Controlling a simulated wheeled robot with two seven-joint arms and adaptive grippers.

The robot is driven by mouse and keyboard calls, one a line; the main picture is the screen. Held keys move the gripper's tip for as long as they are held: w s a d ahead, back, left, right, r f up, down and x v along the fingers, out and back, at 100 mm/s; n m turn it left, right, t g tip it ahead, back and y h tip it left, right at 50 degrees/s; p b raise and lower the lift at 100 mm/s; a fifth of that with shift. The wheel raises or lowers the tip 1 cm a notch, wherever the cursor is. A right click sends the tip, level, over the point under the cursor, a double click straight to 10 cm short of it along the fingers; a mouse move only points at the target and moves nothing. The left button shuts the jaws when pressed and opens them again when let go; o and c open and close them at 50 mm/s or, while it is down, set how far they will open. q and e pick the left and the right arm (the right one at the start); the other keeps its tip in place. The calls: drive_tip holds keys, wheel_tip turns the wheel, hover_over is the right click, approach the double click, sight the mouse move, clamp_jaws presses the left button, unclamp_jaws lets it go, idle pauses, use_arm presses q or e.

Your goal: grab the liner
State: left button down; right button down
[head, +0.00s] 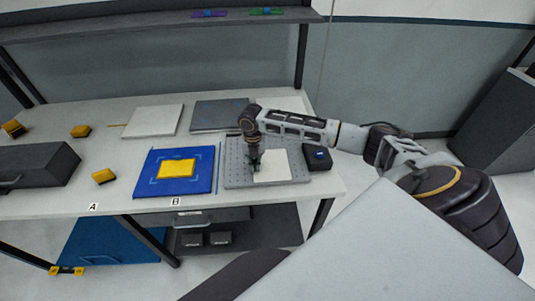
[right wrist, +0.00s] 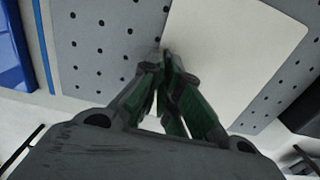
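The liner appears to be the white square sheet (head: 273,167) lying flat on the grey perforated plate (head: 299,160). In the right wrist view the sheet (right wrist: 235,50) fills the upper middle and right. My right gripper (head: 255,166) points down at the sheet's left edge. In the right wrist view its green-lined fingers (right wrist: 163,52) come together at that edge and hide part of it. I cannot tell whether the edge is pinched between the tips. My left gripper is not in view.
A blue mat (head: 144,178) with a yellow block (head: 176,168) lies left of the plate. A dark box (head: 317,157) stands at its right. A white panel (head: 152,121) and a grey panel (head: 215,115) lie behind. Yellow-and-black blocks (head: 104,176) and a dark drawer box (head: 38,165) are at left.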

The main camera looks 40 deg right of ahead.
wheel_tip(320, 180, up, 10)
drive_tip(key=shift+b, duration=0.4)
idle(0.4)
idle(0.5)
